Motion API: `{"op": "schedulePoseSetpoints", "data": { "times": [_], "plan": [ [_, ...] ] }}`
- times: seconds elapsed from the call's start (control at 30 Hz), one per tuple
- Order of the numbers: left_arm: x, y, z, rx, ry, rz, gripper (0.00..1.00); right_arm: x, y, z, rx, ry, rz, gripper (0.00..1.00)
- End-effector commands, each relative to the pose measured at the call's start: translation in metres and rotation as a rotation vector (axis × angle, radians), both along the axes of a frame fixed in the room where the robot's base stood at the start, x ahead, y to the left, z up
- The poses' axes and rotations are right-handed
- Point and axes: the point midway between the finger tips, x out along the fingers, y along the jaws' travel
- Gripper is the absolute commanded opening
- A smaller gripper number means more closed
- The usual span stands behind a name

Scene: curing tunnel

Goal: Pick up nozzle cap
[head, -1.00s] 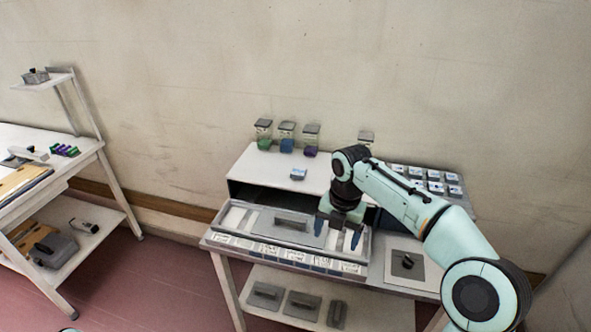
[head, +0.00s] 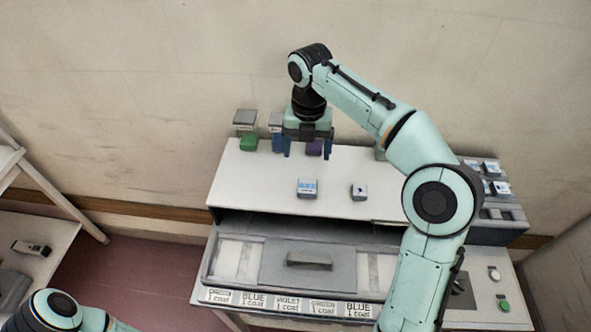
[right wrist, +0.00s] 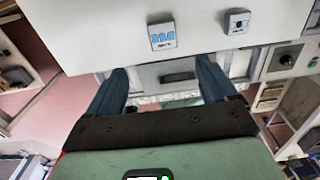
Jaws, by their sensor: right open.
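I cannot clearly identify the nozzle cap. A small dark round piece on a grey pad is the likeliest match; it shows at the right of the right wrist view (right wrist: 287,59). In the head view my right arm hides most of that pad. My left gripper is out of frame; part of my left arm shows bottom left.
Two small labelled blocks, one blue-marked (head: 307,188) and one dark-marked (head: 359,192), sit on the cabinet top. A grey-lidded green container (head: 248,142) stands at the back. A drawer-like tray with a handle (head: 309,260) and label cards lies in front. A green button (head: 503,305) is at right.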

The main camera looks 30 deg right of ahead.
Motion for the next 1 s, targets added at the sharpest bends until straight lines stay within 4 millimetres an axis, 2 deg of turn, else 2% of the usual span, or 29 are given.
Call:
{"op": "schedulePoseSetpoints", "data": {
  "times": [0.2, 0.4, 0.67, 0.9, 1.0],
  "plan": [
    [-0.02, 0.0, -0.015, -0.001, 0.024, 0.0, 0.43, -0.003, -0.001, -0.04, 0.0, 0.01, 0.0, 0.85],
    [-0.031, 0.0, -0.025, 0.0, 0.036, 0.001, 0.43, -0.003, -0.001, -0.073, 0.0, 0.007, -0.001, 0.85],
    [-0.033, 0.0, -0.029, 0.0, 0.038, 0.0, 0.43, -0.001, -0.001, -0.091, 0.0, 0.004, -0.001, 0.85],
    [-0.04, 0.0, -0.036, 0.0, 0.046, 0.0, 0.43, 0.0, -0.004, -0.127, 0.001, 0.005, -0.001, 0.85],
    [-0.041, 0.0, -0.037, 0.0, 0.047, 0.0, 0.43, 0.001, -0.005, -0.133, 0.002, 0.003, -0.002, 0.85]
  ]
}}
